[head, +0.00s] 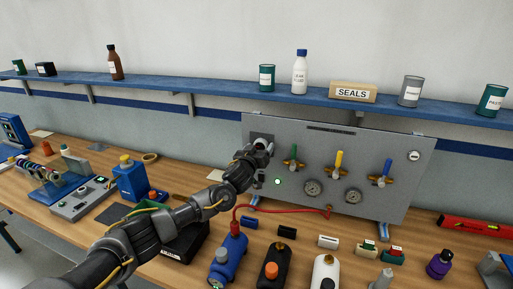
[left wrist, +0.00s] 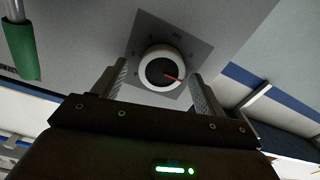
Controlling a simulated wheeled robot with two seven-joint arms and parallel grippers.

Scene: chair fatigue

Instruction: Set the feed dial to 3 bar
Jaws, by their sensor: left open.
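The feed dial (left wrist: 160,70) is a round white knob with a dark face and a red pointer, on a grey square plate (left wrist: 190,40) with small markings I cannot read. In the head view my gripper mostly covers it at the upper left of the grey panel (head: 340,140). My left gripper (head: 262,148) is in front of the dial. In the left wrist view its two fingers (left wrist: 158,76) are open, one on each side of the knob; I cannot tell whether they touch it. My right gripper is not in view.
A red hose (head: 285,207) runs below to a blue bottle (head: 228,256). A shelf (head: 200,87) crosses above.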

